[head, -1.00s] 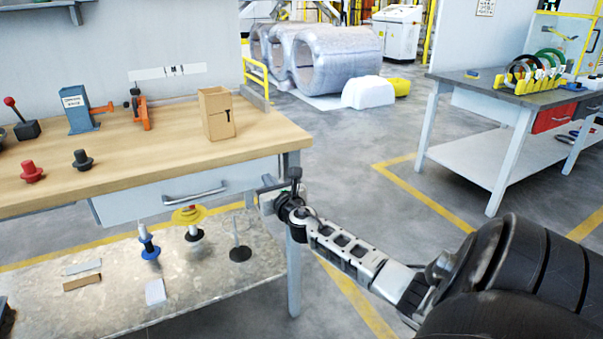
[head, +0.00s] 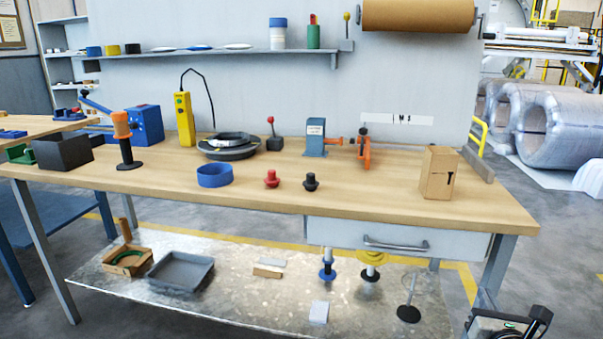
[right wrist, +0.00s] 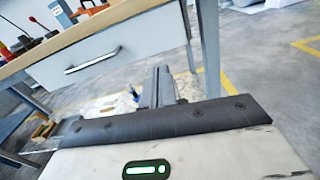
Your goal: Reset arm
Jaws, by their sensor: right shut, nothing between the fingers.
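My right gripper (head: 508,326) shows at the bottom right corner of the head view, low beside the right front leg of the workbench (head: 90,175). It is partly cut off by the frame edge. In the right wrist view the gripper fingers (right wrist: 160,86) are together with nothing between them. They point toward the space under the bench, below and right of the drawer (right wrist: 95,62). The drawer is closed in the head view (head: 380,238). My left gripper is in neither view.
A lower shelf (head: 250,305) carries a grey tray (head: 181,271) and several spools. Floor is free right of the bench.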

